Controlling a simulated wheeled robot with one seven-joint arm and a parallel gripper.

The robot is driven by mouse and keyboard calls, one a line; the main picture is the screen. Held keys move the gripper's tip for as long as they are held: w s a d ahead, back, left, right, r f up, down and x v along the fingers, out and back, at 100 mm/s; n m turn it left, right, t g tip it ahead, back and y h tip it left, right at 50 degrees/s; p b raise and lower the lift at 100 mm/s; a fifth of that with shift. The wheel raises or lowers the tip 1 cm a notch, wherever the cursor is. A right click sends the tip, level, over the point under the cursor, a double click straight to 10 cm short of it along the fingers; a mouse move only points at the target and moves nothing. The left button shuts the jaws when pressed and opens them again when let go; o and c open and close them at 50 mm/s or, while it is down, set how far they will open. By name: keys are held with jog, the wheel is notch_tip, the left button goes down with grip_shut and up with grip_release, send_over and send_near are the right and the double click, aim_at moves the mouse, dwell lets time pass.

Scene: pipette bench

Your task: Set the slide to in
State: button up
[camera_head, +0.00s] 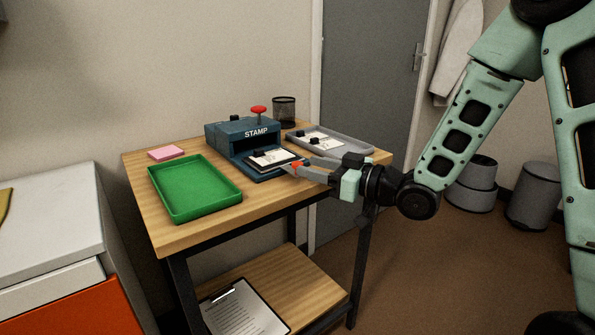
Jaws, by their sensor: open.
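A dark blue stamp machine (226,136) marked "STAMP" stands on the wooden table, with a red knob (259,110) on top. Its slide (284,170) sticks out of the front opening toward the lower right. A pale card with a small black piece (259,155) lies on the slide. The fingers are open. Whether they touch the slide is unclear, and the gripper hides part of that corner.
An empty green tray (170,207) lies left of the machine, with a pink pad (165,153) behind it. A grey tray (357,147) holding cards sits at the right, with a black mesh cup (284,110) behind. A clipboard (243,312) lies on the lower shelf.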

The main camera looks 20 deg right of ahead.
aim_at(288, 167)
jog(key=shift+x, duration=2.3)
grip_shut()
jog(key=shift+w+a, duration=0.3)
jog(key=shift+w, duration=0.6)
jog(key=shift+w+a, duration=0.25)
jog(key=shift+w, duration=0.7)
grip_release()
